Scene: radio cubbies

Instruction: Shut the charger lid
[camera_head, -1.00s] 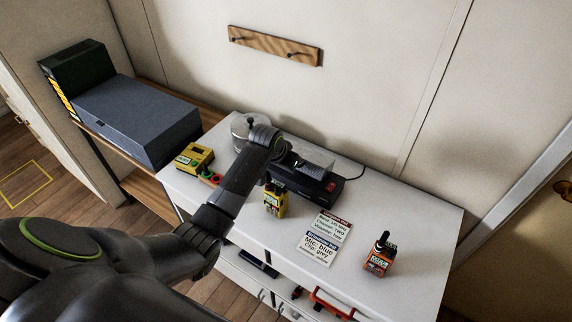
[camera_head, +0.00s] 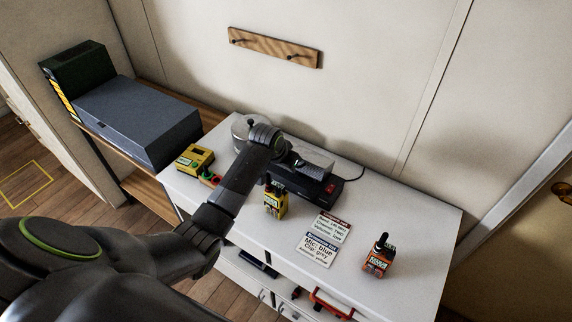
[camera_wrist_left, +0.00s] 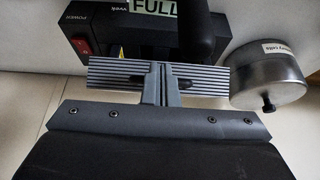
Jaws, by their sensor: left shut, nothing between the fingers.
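The charger (camera_head: 318,186) is a black box with a red switch on the white cabinet top, partly hidden behind my left arm. A grey, partly see-through block (camera_head: 314,161), apparently its lid, shows above its back; its exact angle cannot be told. In the left wrist view the charger (camera_wrist_left: 105,42) lies at the top, with a red power switch and a FULL label. My left gripper (camera_wrist_left: 164,72) is shut and empty, close to the charger's edge; contact cannot be told. My right gripper is not in view.
A round metal tin (camera_wrist_left: 270,76) stands beside the gripper. A yellow device (camera_head: 195,157), a yellow radio (camera_head: 275,203), printed cards (camera_head: 324,239) and an orange radio (camera_head: 378,257) are on the cabinet top (camera_head: 415,210). Open cubbies lie below. The wall is close behind.

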